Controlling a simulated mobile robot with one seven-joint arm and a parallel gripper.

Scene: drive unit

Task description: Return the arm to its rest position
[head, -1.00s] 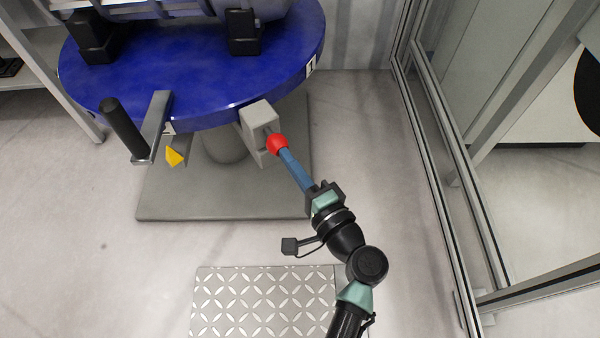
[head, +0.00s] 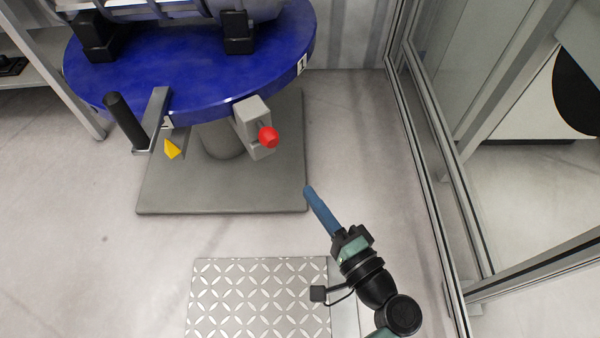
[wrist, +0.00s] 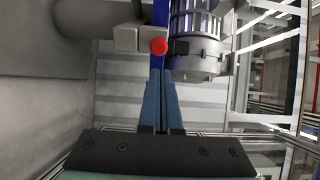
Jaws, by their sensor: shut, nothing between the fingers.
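My gripper (head: 309,190) is at the lower middle right of the head view, its long blue fingers closed together with nothing between them. It points up and left toward the round blue table, clear of it. In the wrist view the fingers (wrist: 160,75) lie side by side, with the red knob (wrist: 159,46) beyond their tips. In the head view the red knob (head: 268,137) sits on a grey block (head: 252,112) at the table's rim, and a gap separates it from the fingertips.
The blue round table (head: 190,75) carries a large grey drive unit (head: 170,8). A black handle (head: 124,120) and a yellow pointer (head: 172,149) are at its front left. A framed glass partition (head: 440,150) stands right of my arm. A tread plate (head: 260,298) lies on the floor.

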